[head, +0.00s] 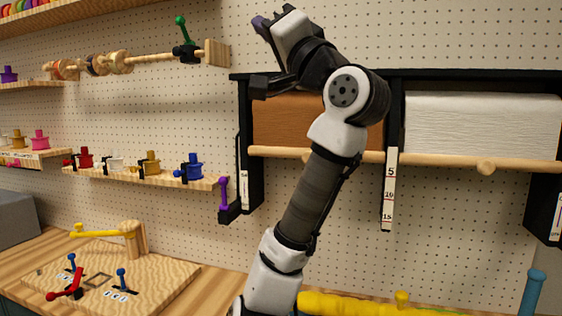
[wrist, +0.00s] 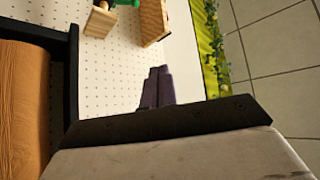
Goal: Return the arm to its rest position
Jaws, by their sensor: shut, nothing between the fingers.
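My arm rises through the middle of the head view and bends at a round black joint. My gripper (head: 258,23) is at the top, with purple fingertips pointing up and left in front of the pegboard. In the wrist view the purple fingers (wrist: 157,86) stand together beyond a dark plate, shut with nothing between them. No held object shows in either view.
Behind my arm is a black rack (head: 397,110) with a brown paper roll (head: 285,120) and a white roll (head: 482,122). A wooden rod with ribbon spools (head: 95,64) is to the left. Below are a shelf of coloured clamps (head: 150,162) and a wooden jig board (head: 170,272).

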